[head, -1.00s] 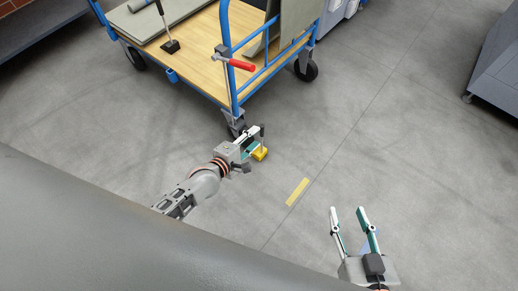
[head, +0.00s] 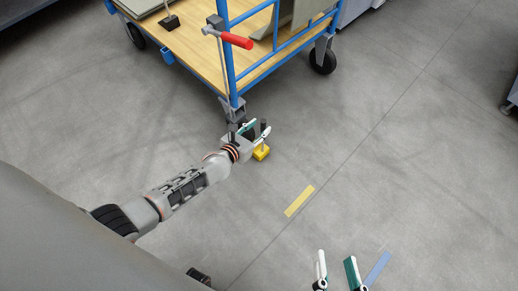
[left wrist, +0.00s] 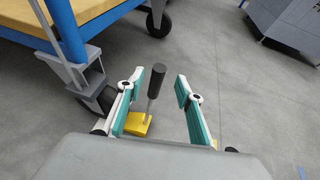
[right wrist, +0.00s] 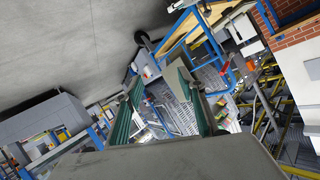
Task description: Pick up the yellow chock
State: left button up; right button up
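The yellow chock (head: 261,153) sits on the floor beside the near corner wheel of the blue cart. In the left wrist view the chock (left wrist: 138,123) has an upright rod with a black handle (left wrist: 157,80). My left gripper (head: 260,130) is at the chock. In the left wrist view its fingers (left wrist: 158,92) are apart, with the handle showing between them and not visibly touched. My right gripper (head: 337,262) is at the lower right of the head view, away from the chock. Its fingers are apart and empty, also in the right wrist view (right wrist: 165,98).
The blue cart with a wooden deck (head: 200,60) stands just beyond the chock. A red-handled clamp (head: 236,41) is on its post. A yellow floor strip (head: 299,201) and a blue strip (head: 377,268) lie on the floor. The floor to the right is clear.

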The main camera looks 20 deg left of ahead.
aim_at(262, 126)
pick_arm(q)
jog(key=x, duration=0.1)
jog(key=b+x, duration=0.1)
jog(key=x, duration=0.1)
jog(key=shift+w+a+f, duration=0.1)
jog(key=shift+a+f, duration=0.05)
jog(key=shift+f, duration=0.25)
jog(key=shift+w+b, duration=0.4)
jog(key=shift+w, duration=0.1)
jog(key=shift+w+r, duration=0.1)
jog(key=shift+r, duration=0.1)
grip_shut()
jog(key=shift+r, duration=0.1)
pick_arm(e)
jog(key=a+m, duration=0.2)
jog(key=shift+s+f+m, duration=0.2)
jog(key=shift+s+m, duration=0.1)
jog(key=shift+s, duration=0.05)
